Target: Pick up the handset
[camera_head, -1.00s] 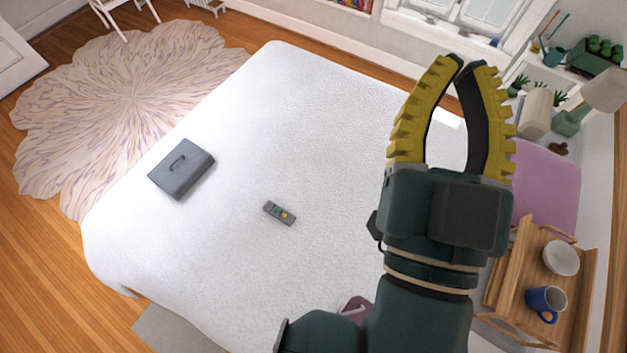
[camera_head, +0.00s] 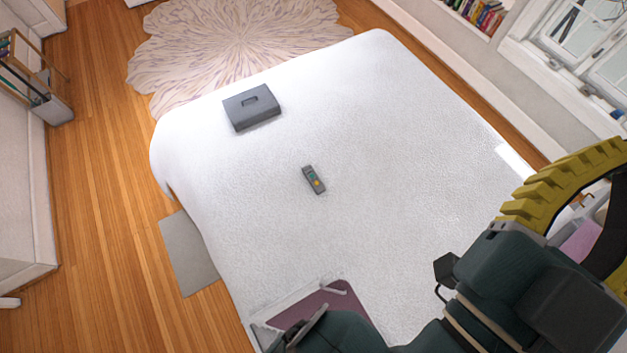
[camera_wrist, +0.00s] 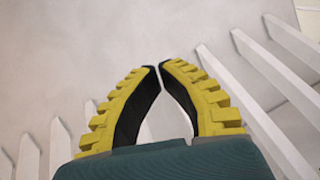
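The handset (camera_head: 314,180) is a small grey device with a green screen and an orange button. It lies on the white bed (camera_head: 400,130), near its middle in the head view. My gripper is at the lower right of the head view, with its fingertips cut off by the right edge. It is well to the right of the handset and apart from it. In the wrist view, the yellow-and-black fingers of my gripper (camera_wrist: 159,67) are drawn together at the tips, with nothing between them. The handset is not in the wrist view.
A dark grey case (camera_head: 252,108) lies on the bed beyond the handset. A purple item (camera_head: 340,297) is at the bed's near edge. The bed around the handset is clear. A wall with windows (camera_head: 585,45) runs along the right. White slats (camera_wrist: 265,70) show in the wrist view.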

